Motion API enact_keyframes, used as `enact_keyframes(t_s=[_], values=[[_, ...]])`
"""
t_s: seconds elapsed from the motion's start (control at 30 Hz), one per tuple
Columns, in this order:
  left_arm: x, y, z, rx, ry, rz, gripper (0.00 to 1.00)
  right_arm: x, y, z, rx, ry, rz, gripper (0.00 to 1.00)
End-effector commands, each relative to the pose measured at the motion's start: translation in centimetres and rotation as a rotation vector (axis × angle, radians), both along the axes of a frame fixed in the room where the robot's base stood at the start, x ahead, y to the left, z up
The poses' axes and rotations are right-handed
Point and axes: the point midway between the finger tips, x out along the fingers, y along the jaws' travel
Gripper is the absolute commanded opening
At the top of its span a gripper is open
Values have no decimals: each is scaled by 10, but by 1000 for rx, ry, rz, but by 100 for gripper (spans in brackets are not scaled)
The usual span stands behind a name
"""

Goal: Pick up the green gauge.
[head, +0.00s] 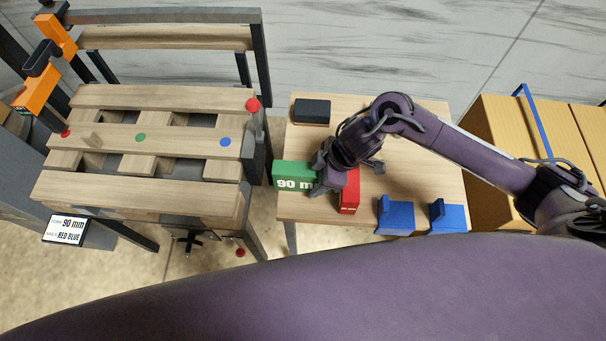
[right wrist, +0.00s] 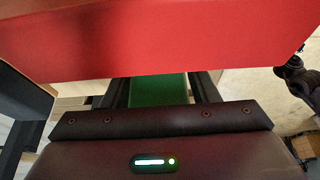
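The green gauge (head: 289,177), a block marked "90 m" with the rest of its label covered, is at the left edge of the small wooden table. My right gripper (head: 321,176) is at its right end and hides that end. In the right wrist view the green gauge (right wrist: 158,91) fills the gap between the two dark fingers (right wrist: 160,92), with no gap visible on either side, so the gripper looks shut on it. Whether the gauge touches the table is not clear. My left gripper is not in view.
A red block (head: 350,193) stands close beside my right gripper and fills the top of the right wrist view (right wrist: 160,35). Two blue blocks (head: 396,216) (head: 446,217) are at the table's front edge, a black box (head: 312,111) at its back left. A pallet (head: 110,193) lies left.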

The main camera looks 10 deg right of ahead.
Motion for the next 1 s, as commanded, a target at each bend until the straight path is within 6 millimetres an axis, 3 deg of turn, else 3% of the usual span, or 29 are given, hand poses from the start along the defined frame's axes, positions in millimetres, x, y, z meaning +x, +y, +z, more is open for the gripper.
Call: enact_keyframes(t_s=[0.03, 0.4, 0.77, 1.0], values=[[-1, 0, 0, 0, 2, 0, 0, 0, 0, 0, 0, 0, 0, 47], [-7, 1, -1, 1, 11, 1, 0, 1, 0, 1, 2, -2, 1, 2], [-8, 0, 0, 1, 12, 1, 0, 1, 1, 11, 3, -5, 2, 2], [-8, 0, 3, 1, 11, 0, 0, 2, 1, 55, 3, -9, 3, 2]])
